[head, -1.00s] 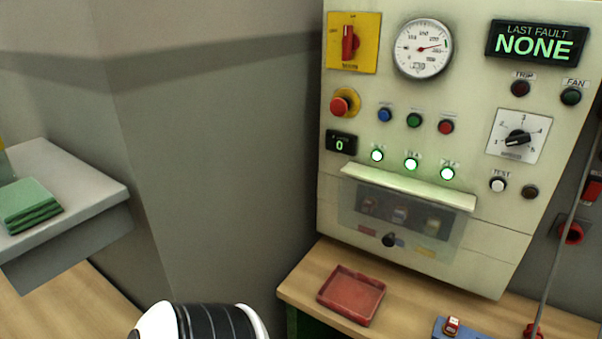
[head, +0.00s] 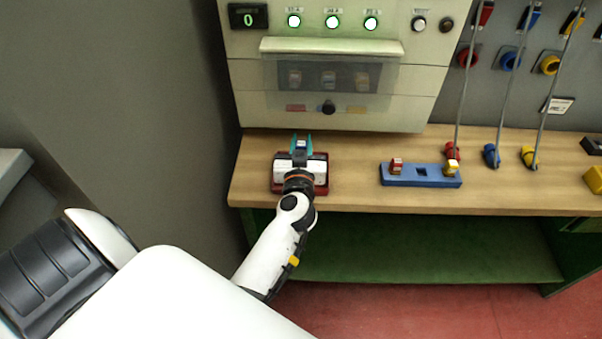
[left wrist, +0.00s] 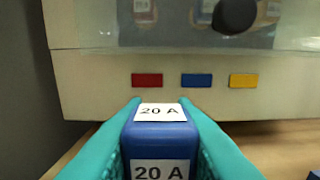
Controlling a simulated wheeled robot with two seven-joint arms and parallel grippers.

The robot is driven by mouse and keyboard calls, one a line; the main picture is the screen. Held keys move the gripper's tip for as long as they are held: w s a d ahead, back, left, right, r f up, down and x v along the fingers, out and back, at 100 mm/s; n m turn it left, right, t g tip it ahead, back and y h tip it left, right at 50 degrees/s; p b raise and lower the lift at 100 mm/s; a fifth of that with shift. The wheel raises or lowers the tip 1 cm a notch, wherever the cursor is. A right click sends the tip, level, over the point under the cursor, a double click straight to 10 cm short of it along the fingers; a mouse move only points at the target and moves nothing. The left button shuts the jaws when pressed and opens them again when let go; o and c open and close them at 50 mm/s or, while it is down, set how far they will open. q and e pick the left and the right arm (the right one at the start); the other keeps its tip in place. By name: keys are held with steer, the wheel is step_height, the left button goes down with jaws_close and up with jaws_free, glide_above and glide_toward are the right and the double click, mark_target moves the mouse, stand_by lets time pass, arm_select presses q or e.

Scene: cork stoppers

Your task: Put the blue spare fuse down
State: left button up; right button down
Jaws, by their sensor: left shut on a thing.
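My left gripper (head: 301,142) is shut on the blue spare fuse (left wrist: 160,140), a blue block with white "20 A" labels. In the left wrist view, the teal fingers press on both its sides. In the head view, the gripper is over the far part of the red tray (head: 322,190) and hides much of it. I cannot tell how high the fuse is above the bench. A blue holder (head: 405,181) stands to the right, with a red fuse (head: 397,165) at its left and a yellow fuse (head: 452,168) at its right. Its middle slot is empty.
The panel (head: 240,88) rises behind the wooden bench (head: 350,170), with a clear cover over several fuses low on it. The bench between tray and holder is clear.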

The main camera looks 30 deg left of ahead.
arm_select(q)
step_height(320, 180, down, 5)
steer(key=shift+f+b, duration=0.1)
steer(key=shift+b, duration=1.1)
step_height(320, 180, down, 4)
steer(key=shift+s+r+b, duration=0.1)
steer(key=shift+r+b, duration=0.1)
steer(key=shift+b, duration=1)
steer(key=shift+r, duration=0.1)
steer(key=o, duration=1)
